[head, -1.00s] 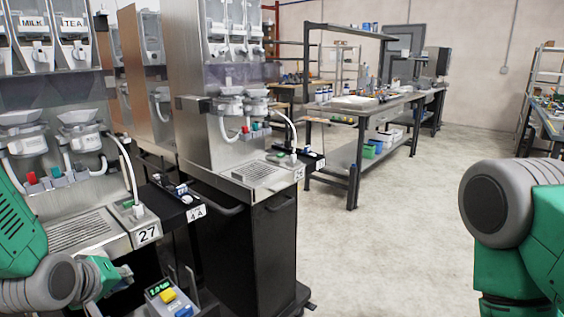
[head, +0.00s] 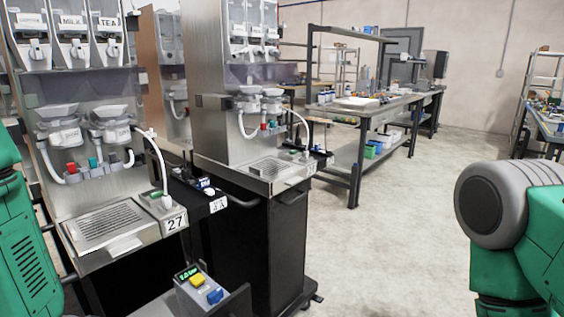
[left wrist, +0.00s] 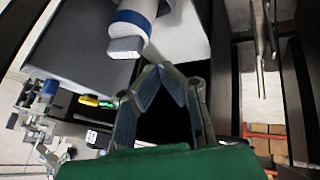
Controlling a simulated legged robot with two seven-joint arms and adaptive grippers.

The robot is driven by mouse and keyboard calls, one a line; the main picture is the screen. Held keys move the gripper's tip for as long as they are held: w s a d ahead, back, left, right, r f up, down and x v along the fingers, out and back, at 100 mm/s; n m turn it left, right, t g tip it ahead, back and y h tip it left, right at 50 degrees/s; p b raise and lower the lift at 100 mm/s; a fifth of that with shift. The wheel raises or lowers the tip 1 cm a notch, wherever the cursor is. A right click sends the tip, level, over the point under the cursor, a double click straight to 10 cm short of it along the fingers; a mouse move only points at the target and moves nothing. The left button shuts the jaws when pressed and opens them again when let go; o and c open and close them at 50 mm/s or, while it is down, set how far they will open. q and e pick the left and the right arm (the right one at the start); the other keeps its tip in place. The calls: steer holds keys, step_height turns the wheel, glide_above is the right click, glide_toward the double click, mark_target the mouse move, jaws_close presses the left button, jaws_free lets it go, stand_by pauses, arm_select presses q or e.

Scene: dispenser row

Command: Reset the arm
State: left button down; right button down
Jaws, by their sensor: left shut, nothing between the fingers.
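My left gripper (left wrist: 160,72) shows in the left wrist view. Its two fingers meet at the tips and hold nothing. In the head view only part of my green left arm shows at the left edge, and its gripper is out of view. My right arm, green with a grey joint, stands at the right edge of the head view. The right gripper is out of frame. A white and grey cylindrical part with a blue band (left wrist: 132,28) is close to my left fingertips; I cannot tell what it is or whether they touch.
A dispenser labelled 27 (head: 110,220) stands at the left, with a second dispenser (head: 225,110) beside it. A control box with yellow and blue buttons (head: 200,290) is low in front. A workbench (head: 375,125) stands behind. The floor (head: 400,235) at centre right is clear.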

arm_select(q)
steer(key=s+f+m+g, duration=0.2)
steer(key=s+f, duration=0.2)
steer(key=s, duration=0.3)
steer(key=s+d+f+m+g, duration=0.1)
steer(key=s+f+m+g, duration=0.1)
steer(key=s+f, duration=0.3)
steer(key=s+d+f+m+g, duration=0.1)
steer(key=s+f, duration=0.4)
steer(key=s, duration=0.5)
steer(key=shift+s+d+m+g, duration=0.25)
steer(key=shift+s+m+g, duration=0.2)
steer(key=shift+m, duration=0.45)
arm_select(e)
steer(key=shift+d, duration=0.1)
arm_select(q)
steer(key=shift+w+d, duration=0.15)
steer(key=shift+d, duration=0.05)
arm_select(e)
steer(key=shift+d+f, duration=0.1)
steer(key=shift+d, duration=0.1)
arm_select(q)
steer(key=shift+a, duration=0.2)
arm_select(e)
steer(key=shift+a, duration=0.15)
arm_select(q)
steer(key=shift+d, duration=0.1)
